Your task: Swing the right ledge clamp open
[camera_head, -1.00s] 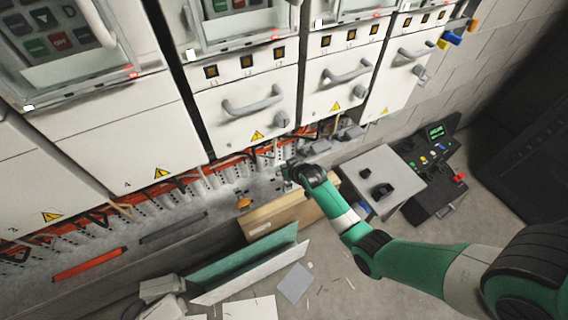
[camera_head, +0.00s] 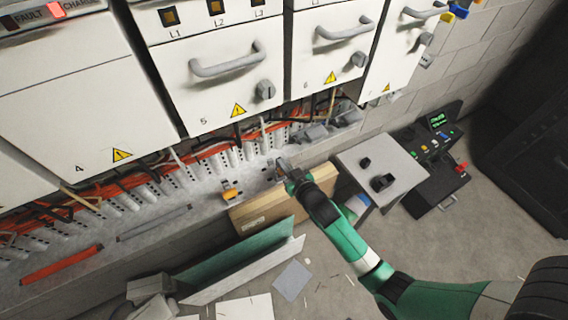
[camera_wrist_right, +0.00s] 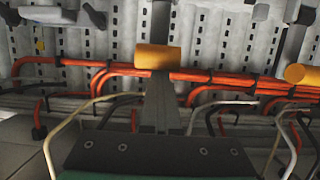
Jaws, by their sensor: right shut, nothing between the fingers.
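My right gripper (camera_head: 282,170) is at the ledge, above the right end of a wooden box. In the right wrist view its closed fingers (camera_wrist_right: 160,108) point at an orange cylindrical grip (camera_wrist_right: 158,57) on a dark bar, which looks like the right ledge clamp. The fingertips are just short of the grip or against it; I cannot tell which. In the head view that clamp is largely hidden by the gripper. Another clamp with an orange grip (camera_head: 231,193) sits on the ledge to the left. A second orange grip (camera_wrist_right: 300,73) shows at the wrist view's right edge. My left gripper is out of view.
Orange cables (camera_wrist_right: 95,65) and loose wires run close around the fingers. Cabinet doors with grey handles (camera_head: 228,60) stand above the ledge. A wooden box (camera_head: 262,208) lies below, with a grey table (camera_head: 395,165) and a control case (camera_head: 435,160) to the right.

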